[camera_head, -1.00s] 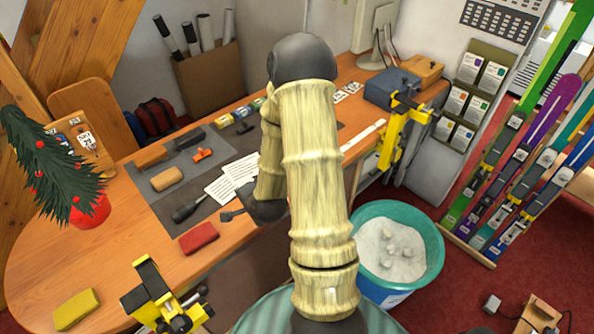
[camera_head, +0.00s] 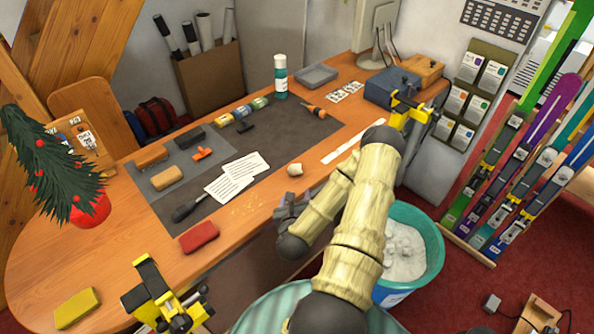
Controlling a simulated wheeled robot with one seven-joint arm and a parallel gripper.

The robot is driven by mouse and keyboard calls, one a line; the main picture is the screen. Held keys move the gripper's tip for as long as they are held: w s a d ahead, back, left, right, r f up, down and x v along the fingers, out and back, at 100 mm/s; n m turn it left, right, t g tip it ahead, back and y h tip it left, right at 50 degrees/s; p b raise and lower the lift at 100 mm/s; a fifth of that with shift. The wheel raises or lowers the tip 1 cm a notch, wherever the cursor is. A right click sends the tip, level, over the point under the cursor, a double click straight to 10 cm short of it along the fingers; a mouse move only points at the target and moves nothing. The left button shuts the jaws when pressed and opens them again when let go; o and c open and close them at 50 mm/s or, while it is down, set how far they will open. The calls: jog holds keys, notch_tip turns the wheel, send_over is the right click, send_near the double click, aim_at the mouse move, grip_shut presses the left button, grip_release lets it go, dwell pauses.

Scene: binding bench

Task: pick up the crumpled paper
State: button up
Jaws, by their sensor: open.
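The crumpled paper (camera_head: 295,169) is a small whitish ball on the wooden bench top, just in front of the dark grey mat's near edge. My gripper (camera_head: 285,204) is close to the bench's front edge, below and slightly left of the paper in the picture. Its grey fingers are small in view and partly hidden by my wrist. The gripper appears apart from the paper and holds nothing that I can see.
Printed sheets (camera_head: 238,174) and a dark-handled screwdriver (camera_head: 188,207) lie on the mat left of the paper. A white strip (camera_head: 354,142) lies right of it. A red block (camera_head: 199,236) sits near the front edge. A teal bin (camera_head: 432,243) stands below on the floor.

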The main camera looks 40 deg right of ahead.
aim_at(297, 173)
jog(key=b+x, duration=0.4)
jog(key=b, duration=0.1)
jog(key=shift+w+d, duration=0.1)
jog(key=shift+d, duration=0.15)
jog(key=b, duration=0.2)
jog(key=shift+w+d+b, duration=0.15)
jog(key=shift+d+b, duration=0.05)
jog(key=shift+b, duration=0.1)
jog(key=b, duration=0.3)
jog(key=shift+w+d+f, duration=0.1)
jog(key=b, duration=0.5)
jog(key=shift+a+f, duration=0.2)
jog(key=shift+a, duration=0.05)
jog(key=p+x, duration=0.1)
jog(key=x, duration=0.6)
jog(key=shift+w+p, duration=0.15)
jog(key=shift+p, duration=0.15)
jog(key=shift+w, duration=0.1)
